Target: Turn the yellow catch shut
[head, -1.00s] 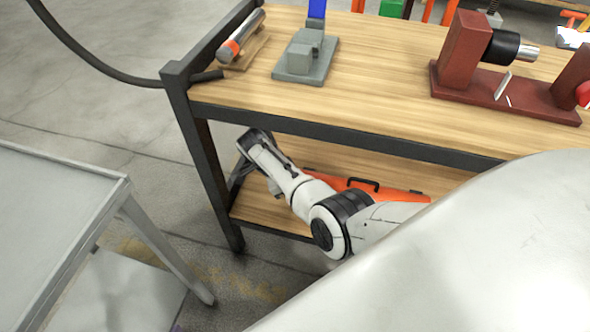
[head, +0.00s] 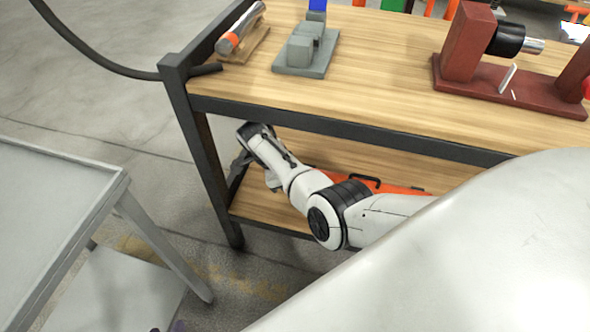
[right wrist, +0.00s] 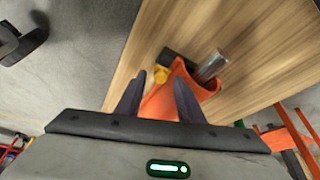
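The yellow catch (right wrist: 161,75) shows in the right wrist view, small, beside a dark block and an orange body (right wrist: 180,88) with a bright metal cylinder (right wrist: 212,66). They are on or over a wooden surface. My right gripper (right wrist: 157,88) is open, its two dark fingers apart. The orange body shows between and beyond the fingers, with the catch just past the fingertips. I cannot tell whether the fingers touch anything, or how the catch is set.
The wooden bench (head: 380,95) holds a dark red fixture (head: 465,70), a grey block stand (head: 305,62) and a roller (head: 240,28). An orange case (head: 405,188) lies on its lower shelf. A grey table (head: 60,220) stands left. Floor between them is clear.

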